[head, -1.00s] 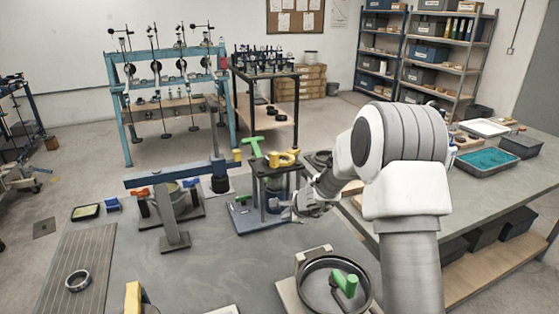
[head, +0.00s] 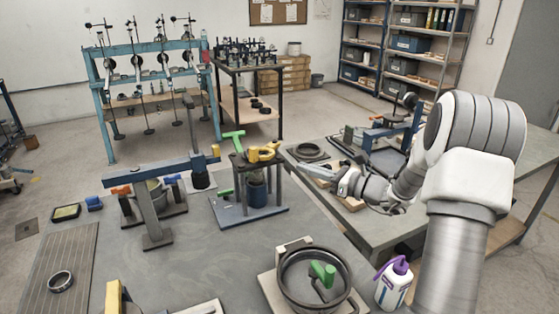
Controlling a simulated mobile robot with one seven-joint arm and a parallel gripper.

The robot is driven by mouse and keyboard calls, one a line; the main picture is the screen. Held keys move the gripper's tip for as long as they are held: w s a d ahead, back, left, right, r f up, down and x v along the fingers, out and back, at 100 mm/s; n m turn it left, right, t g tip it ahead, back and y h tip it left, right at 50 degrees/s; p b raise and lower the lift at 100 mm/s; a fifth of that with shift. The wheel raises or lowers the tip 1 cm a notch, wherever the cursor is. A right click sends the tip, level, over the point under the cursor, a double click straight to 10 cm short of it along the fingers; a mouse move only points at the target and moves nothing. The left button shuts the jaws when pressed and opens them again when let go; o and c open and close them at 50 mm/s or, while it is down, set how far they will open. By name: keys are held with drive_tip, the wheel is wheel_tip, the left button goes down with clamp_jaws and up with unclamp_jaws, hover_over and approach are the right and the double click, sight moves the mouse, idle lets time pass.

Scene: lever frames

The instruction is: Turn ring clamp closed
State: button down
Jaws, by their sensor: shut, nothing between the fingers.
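A dark round ring fixture (head: 292,294) on a pale base stands at the front of the grey table, and it looks like the ring clamp. Its stubby green handle (head: 322,273) lies inside the ring outline; how far it is turned I cannot tell. My gripper (head: 337,180) is shut and empty. It appears beyond the ring fixture, up and to the right, apart from it. It is to the right of the stand with a yellow handle (head: 263,152) and a green T-handle. The fingertips are small and partly lost against the clutter behind.
A white bottle with a purple cap (head: 394,283) stands right of the ring fixture. A blue beam on a post (head: 156,205) stands at left. A loose metal ring (head: 61,281) lies on the slatted plate. The middle of the grey table is clear.

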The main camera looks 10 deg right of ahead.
sight(256, 153)
drive_tip(key=p+x, duration=0.1)
drive_tip(key=x, duration=1.2)
drive_tip(key=shift+w+a, duration=0.15)
drive_tip(key=shift+a, duration=0.1)
drive_tip(key=shift+a+f, duration=0.1)
